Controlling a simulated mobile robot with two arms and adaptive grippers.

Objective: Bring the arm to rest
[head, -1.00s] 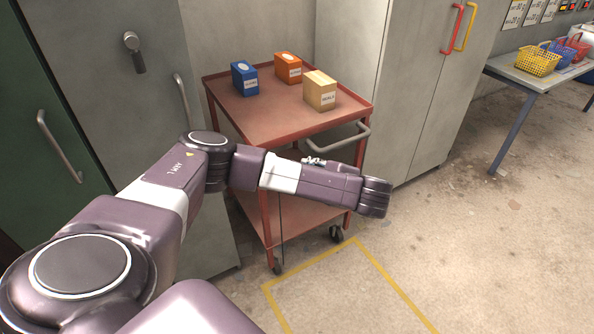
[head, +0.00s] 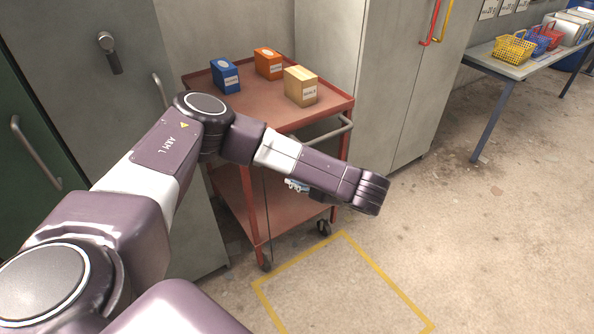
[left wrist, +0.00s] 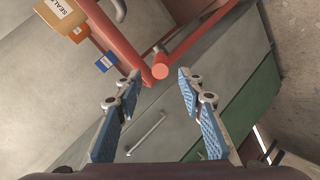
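My left arm reaches across the head view in front of the red cart (head: 315,108). My left gripper (head: 298,186) shows there only as a small bit of fingers below the forearm, mostly hidden by the arm. In the left wrist view the gripper (left wrist: 159,75) is open, its blue-padded fingers apart with nothing between them. Red cart frame parts (left wrist: 143,64) show beyond the fingertips. I cannot tell whether they touch. My right gripper is in neither view.
A blue box (head: 225,76), an orange box (head: 268,63) and a tan box (head: 300,86) stand on the cart top. Grey cabinets (head: 375,75) stand behind. A table (head: 520,69) with baskets is at right. Floor at right is clear beyond the yellow marking (head: 385,277).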

